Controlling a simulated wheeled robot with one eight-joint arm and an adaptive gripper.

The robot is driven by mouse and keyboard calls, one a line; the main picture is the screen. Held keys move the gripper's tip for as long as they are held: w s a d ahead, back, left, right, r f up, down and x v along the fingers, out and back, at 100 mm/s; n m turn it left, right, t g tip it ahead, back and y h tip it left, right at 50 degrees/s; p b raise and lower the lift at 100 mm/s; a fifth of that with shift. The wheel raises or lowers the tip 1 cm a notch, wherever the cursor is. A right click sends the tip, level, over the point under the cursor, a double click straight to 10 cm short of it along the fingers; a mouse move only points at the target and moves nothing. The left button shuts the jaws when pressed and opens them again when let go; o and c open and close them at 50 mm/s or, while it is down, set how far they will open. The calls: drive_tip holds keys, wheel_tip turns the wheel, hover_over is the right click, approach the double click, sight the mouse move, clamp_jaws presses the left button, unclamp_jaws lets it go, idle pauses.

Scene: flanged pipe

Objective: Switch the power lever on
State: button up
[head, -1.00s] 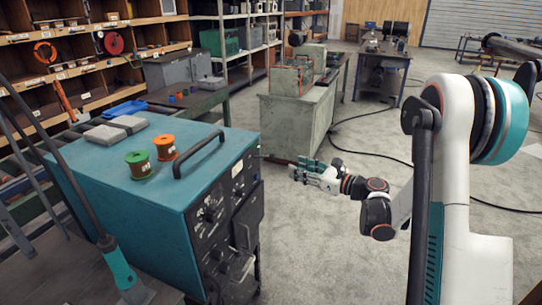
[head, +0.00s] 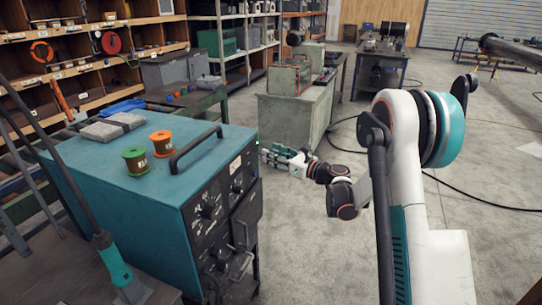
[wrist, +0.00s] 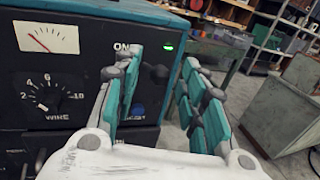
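The teal machine (head: 150,190) has a dark front panel (wrist: 65,85). In the wrist view an "ON" label (wrist: 124,48) is near the panel's right edge, with a lit green lamp (wrist: 168,46) beside it. A dark rounded knob (wrist: 156,73), which looks like the power lever's end, shows below them between my fingers. My gripper (wrist: 160,90) is open, with teal-padded fingers on either side of the knob; I cannot tell whether they touch it. In the head view my gripper (head: 282,157) is just right of the machine's front panel. The lever cannot be made out there.
A gauge (wrist: 47,38) and a "WIRE" dial (wrist: 47,95) are on the panel left of my gripper. Orange and green spools (head: 135,160) and a black handle (head: 195,148) are on the machine's top. A grey-green cabinet (head: 296,122) stands behind my gripper. The floor to the right is mostly clear.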

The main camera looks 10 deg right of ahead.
drive_tip(key=shift+x, duration=0.8)
drive_tip(key=shift+c, duration=0.5)
clamp_jaws()
drive_tip(key=shift+r+g+p, duration=0.3)
drive_tip(key=shift+r+p, duration=0.15)
drive_tip(key=shift+r, duration=0.05)
drive_tip(key=shift+w+a+r+g+h+p, duration=0.1)
drive_tip(key=shift+a+r+g+h+p, duration=0.1)
drive_tip(key=shift+g+h+p, duration=0.25)
drive_tip(key=shift+n, duration=0.3)
drive_tip(key=shift+d, duration=0.1)
drive_tip(key=shift+o, duration=0.5)
unclamp_jaws()
